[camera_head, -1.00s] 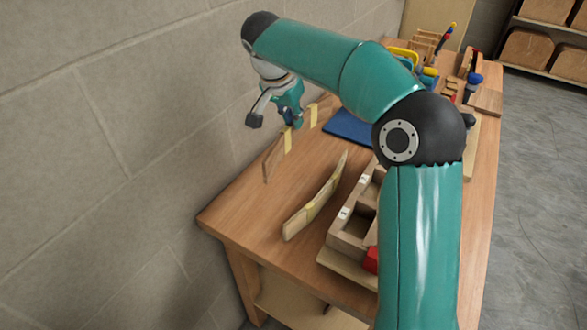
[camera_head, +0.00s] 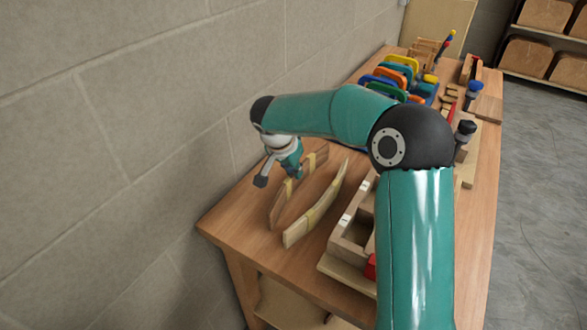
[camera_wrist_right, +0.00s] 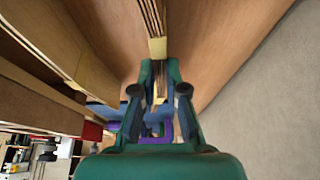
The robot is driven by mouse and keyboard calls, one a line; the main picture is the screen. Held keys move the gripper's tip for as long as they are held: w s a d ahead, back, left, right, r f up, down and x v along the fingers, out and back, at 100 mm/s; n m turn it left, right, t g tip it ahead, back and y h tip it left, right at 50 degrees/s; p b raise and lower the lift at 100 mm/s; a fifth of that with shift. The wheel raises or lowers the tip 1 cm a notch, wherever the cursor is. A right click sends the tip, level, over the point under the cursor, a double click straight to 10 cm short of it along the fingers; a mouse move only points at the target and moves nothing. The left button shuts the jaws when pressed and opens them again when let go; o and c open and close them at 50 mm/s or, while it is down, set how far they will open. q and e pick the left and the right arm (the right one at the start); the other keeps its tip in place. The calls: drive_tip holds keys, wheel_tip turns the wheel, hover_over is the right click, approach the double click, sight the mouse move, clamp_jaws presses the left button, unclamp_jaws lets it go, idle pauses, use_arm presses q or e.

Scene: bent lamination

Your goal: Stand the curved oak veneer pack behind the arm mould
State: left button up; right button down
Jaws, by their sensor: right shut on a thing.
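My right gripper (camera_head: 290,178) is shut on a curved wooden pack (camera_head: 277,210) with yellow tape bands, on the wall side of the bench. In the right wrist view, the pack's layered edge and a tape band (camera_wrist_right: 157,47) show at the fingertips. The pack is on edge; I cannot tell whether it touches the bench. A second curved wooden piece (camera_head: 325,205), also with yellow tape, stands on edge beside it to the right. The wooden block with recesses and white labels (camera_head: 347,243) stands further right; I cannot tell if it is the arm mould. My left gripper is not in view.
The bench top (camera_head: 240,212) is clear at its near left corner. A block wall (camera_head: 150,120) runs close along its left side. Coloured clamps (camera_head: 390,78) and tools stand at the far end. A red thing (camera_head: 370,267) lies beside the labelled block, partly behind my arm.

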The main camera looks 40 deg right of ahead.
drive_tip(key=c, duration=1.2)
unclamp_jaws()
drive_tip(key=v, duration=1.2)
